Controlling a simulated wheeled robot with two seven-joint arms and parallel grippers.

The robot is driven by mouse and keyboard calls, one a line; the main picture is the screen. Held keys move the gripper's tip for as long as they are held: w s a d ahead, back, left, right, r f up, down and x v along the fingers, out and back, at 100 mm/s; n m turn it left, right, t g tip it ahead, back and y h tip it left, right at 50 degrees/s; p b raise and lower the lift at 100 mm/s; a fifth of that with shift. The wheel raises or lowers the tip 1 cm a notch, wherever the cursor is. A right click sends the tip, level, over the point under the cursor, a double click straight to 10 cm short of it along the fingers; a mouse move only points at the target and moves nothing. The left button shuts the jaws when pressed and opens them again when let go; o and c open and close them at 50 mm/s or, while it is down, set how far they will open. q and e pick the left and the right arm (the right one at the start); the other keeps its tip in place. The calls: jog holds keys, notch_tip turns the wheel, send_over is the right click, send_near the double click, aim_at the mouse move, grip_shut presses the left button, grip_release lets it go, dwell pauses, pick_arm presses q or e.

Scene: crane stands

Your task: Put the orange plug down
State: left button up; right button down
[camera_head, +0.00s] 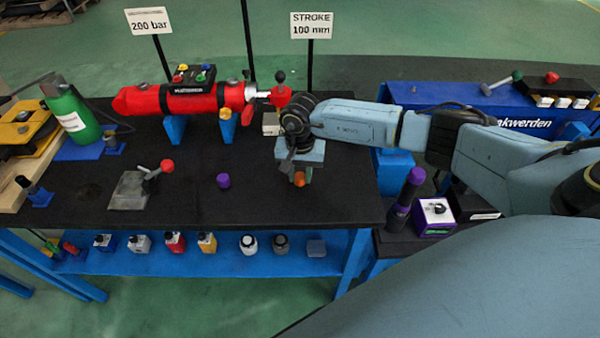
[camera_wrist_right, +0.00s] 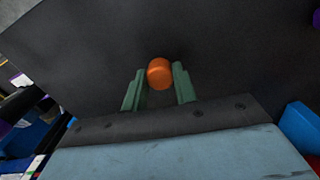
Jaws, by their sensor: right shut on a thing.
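The orange plug (camera_head: 299,180) is low in my right gripper (camera_head: 297,172) over the front right part of the black table top (camera_head: 250,205). In the right wrist view the orange plug (camera_wrist_right: 160,74) sits between the two green fingertips of the right gripper (camera_wrist_right: 159,86), with the dark table surface around it. The gripper is shut on it. I cannot tell whether the plug touches the table. My left gripper is not in view.
A purple plug (camera_head: 223,181) stands on the table to the left. A red-handled lever (camera_head: 150,176) is farther left. A red cylinder (camera_head: 185,99) lies on blue stands behind. The table's front edge is close below the gripper.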

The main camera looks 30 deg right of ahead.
aim_at(300, 175)
jog(key=shift+f, duration=0.1)
jog(key=c, duration=1.1)
grip_release()
notch_tip(300, 175, up, 12)
jog(key=shift+r, duration=0.2)
